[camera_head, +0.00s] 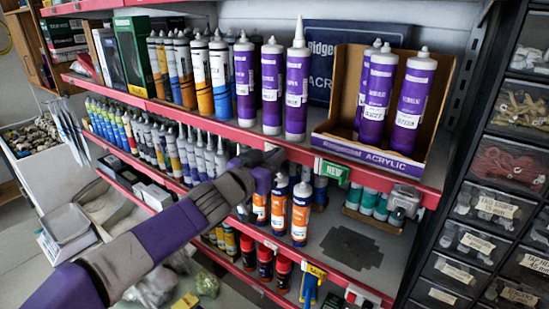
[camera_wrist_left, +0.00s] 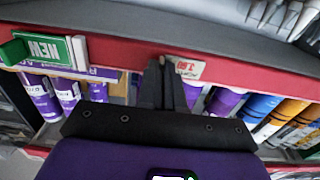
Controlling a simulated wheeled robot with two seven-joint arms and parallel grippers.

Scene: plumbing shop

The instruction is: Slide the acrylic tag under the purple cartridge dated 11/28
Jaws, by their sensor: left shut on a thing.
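Purple cartridges stand upright on the upper shelf. Three stand loose: a left one (camera_head: 245,82), a middle one (camera_head: 271,88) and a right one (camera_head: 296,90). Others stand in an open display box at right, such as the front right one (camera_head: 411,105). Their label dates are too small to read, so I cannot tell which is 11/28. My left gripper (camera_head: 272,157) is at the red shelf edge below the loose cartridges. In the left wrist view its fingers (camera_wrist_left: 165,75) are shut on a small white tag (camera_wrist_left: 190,69) with red print, against the edge. The tag is mostly hidden in the head view.
A green NEW sign (camera_head: 332,173) sticks out of the shelf edge just right of my gripper. The brown display box (camera_head: 372,153) fills the upper shelf's right end. Orange-and-blue cartridges (camera_head: 301,212) stand below. Bins (camera_head: 495,206) line the right side.

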